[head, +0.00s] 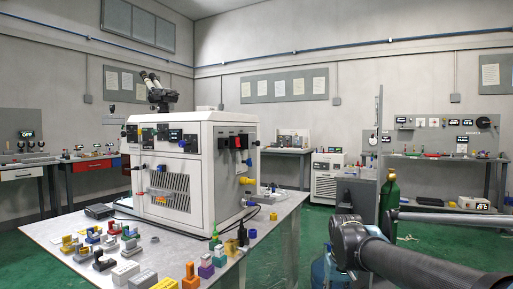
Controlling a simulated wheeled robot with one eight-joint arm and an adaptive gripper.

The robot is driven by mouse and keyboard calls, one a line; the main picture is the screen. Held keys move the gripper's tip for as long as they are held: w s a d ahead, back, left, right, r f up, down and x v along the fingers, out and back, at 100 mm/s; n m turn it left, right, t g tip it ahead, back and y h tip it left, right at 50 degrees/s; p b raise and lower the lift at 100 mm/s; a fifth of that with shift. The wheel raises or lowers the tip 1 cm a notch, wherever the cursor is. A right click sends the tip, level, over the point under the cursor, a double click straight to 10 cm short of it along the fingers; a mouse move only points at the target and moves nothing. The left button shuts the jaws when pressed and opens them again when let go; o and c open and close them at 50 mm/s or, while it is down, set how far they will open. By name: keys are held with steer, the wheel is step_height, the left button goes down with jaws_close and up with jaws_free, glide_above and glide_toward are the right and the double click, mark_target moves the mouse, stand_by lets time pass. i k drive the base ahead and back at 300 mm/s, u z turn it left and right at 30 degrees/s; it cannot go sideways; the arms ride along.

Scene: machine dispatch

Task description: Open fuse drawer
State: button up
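A white machine (208,150) stands on the grey worktable (185,264). Its front has small displays, knobs and a vent grille (170,180). Its right side carries black modules (233,142), a red part (248,161), a yellow fitting (246,181) and a blue fitting (244,203). I cannot tell which part is the fuse drawer; no open drawer shows on the machine. My arm reaches in from the lower right, apart from the machine. My gripper is not in view.
Several small coloured fixtures (190,276) line the table's front edge, with small bottles (242,234) near its right edge. A green gas cylinder (389,207) stands right of the table near my arm. Benches line the walls. Green floor (290,240) shows between.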

mark_target(252, 143)
steer(key=k, duration=0.85)
steer(key=u, duration=0.45)
steer(key=i, duration=1)
steer(key=z, duration=0.05)
